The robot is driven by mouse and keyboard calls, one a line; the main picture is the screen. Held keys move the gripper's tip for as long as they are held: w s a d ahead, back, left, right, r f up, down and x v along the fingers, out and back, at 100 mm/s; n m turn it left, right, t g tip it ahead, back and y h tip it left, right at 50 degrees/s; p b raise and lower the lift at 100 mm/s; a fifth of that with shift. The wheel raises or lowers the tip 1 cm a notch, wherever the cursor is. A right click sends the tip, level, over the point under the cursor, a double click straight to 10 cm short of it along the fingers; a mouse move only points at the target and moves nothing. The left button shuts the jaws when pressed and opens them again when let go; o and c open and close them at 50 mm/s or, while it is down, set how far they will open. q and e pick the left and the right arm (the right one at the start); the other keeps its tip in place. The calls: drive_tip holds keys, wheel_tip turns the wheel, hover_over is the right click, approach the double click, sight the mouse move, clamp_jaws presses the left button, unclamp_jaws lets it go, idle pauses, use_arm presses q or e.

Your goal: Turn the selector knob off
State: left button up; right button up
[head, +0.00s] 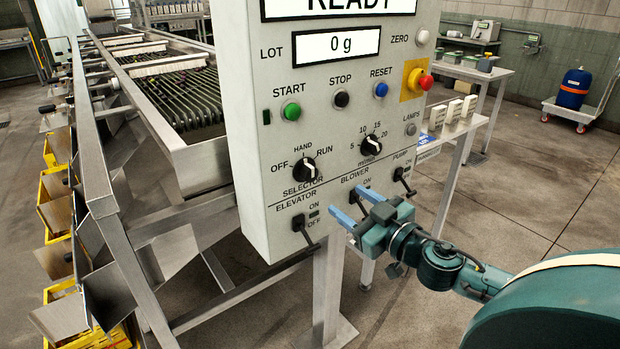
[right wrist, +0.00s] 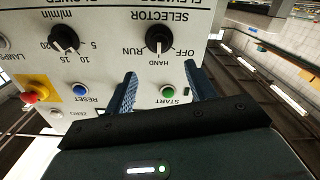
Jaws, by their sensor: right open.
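The selector knob (head: 303,169) is a black round knob with a white pointer on the grey control panel (head: 260,120). OFF is at its left, HAND above and RUN at its right in the head view. In the right wrist view the panel appears upside down, and the knob's (right wrist: 158,40) pointer appears aimed at HAND. My right gripper (head: 351,204) is open and empty, its blue fingers below and right of the knob in the head view. In the right wrist view its fingers (right wrist: 163,84) are apart, with the knob beyond them, untouched. My left gripper is not in view.
A black speed dial (head: 371,145) sits right of the knob. Start (head: 291,111), stop (head: 341,99) and reset (head: 380,90) buttons and a red emergency stop (head: 425,82) are above. Elevator (head: 302,227), blower (head: 359,203) and pump (head: 403,180) levers are below.

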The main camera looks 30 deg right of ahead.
sight(313, 176)
drive_tip(key=w, duration=0.3)
drive_tip(key=w+p, duration=0.1)
drive_tip(key=w, duration=0.3)
drive_tip(key=w+p, duration=0.1)
drive_tip(key=w, duration=0.3)
drive_tip(key=shift+a+r, duration=0.1)
drive_tip(key=shift+a, duration=0.2)
drive_tip(key=shift+w+a, duration=0.1)
drive_tip(key=shift+w, duration=0.7)
drive_tip(key=shift+c, duration=0.3)
drive_tip(key=c, duration=0.9)
